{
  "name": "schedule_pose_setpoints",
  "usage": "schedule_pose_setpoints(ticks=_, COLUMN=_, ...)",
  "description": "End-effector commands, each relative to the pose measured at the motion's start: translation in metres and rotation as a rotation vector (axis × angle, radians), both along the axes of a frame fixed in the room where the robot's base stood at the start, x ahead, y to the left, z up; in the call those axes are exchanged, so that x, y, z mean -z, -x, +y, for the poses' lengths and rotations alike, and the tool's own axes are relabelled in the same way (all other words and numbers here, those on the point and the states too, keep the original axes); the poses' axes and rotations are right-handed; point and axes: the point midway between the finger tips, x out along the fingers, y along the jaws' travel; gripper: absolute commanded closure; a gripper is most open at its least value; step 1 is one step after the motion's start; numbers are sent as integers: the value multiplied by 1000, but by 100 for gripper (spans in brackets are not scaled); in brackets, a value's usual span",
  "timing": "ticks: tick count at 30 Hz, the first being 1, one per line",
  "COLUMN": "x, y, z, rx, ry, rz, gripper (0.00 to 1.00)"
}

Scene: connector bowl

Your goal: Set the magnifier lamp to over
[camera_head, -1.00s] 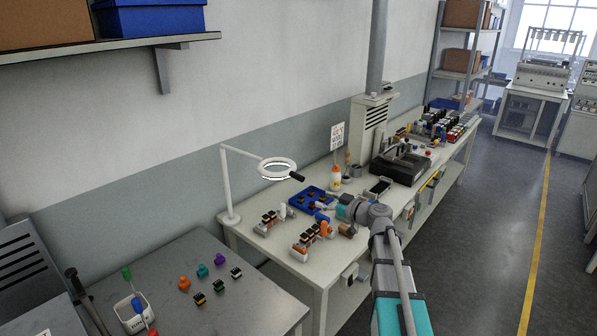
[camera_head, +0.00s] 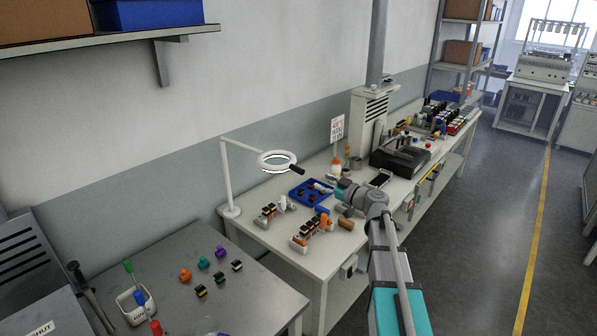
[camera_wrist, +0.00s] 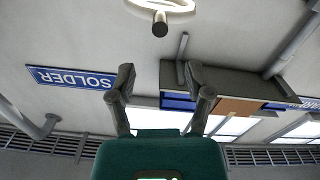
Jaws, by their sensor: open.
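The magnifier lamp has a white post, a thin arm and a white ring head (camera_head: 277,161) with a dark handle (camera_head: 297,169). It stands at the left end of the white bench, its ring held above the bench top. In the wrist view, part of the ring (camera_wrist: 178,5) and the handle's round dark end (camera_wrist: 160,27) show at the top, beyond my fingers. My gripper (camera_head: 322,187) is to the right of and below the handle, over the bench near the blue tray. In the wrist view my gripper (camera_wrist: 160,78) is open and empty, apart from the handle.
A blue tray (camera_head: 296,196) with dark parts lies below the ring. Connector holders (camera_head: 312,236) stand towards the bench front. A sign (camera_head: 337,128), bottles and a black machine (camera_head: 398,163) stand farther right. A grey table (camera_head: 160,270) with loose connectors is at the lower left.

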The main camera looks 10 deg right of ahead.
Motion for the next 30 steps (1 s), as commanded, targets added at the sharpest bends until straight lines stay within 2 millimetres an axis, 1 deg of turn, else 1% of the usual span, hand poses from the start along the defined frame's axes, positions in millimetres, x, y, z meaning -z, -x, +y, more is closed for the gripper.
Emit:
schedule_pose_setpoints(ticks=1, x=0, y=-8, z=5, rx=-2, ry=0, rz=0, gripper=35)
schedule_pose_setpoints(ticks=3, x=0, y=-16, z=11, rx=-2, ry=0, rz=0, gripper=35)
schedule_pose_setpoints(ticks=18, x=0, y=-74, z=56, rx=-2, ry=0, rz=0, gripper=35)
schedule_pose_setpoints(ticks=24, x=0, y=-86, z=67, rx=-1, ry=0, rz=0, gripper=35)
schedule_pose_setpoints(ticks=30, x=0, y=-90, z=70, rx=0, ry=0, rz=0, gripper=35)
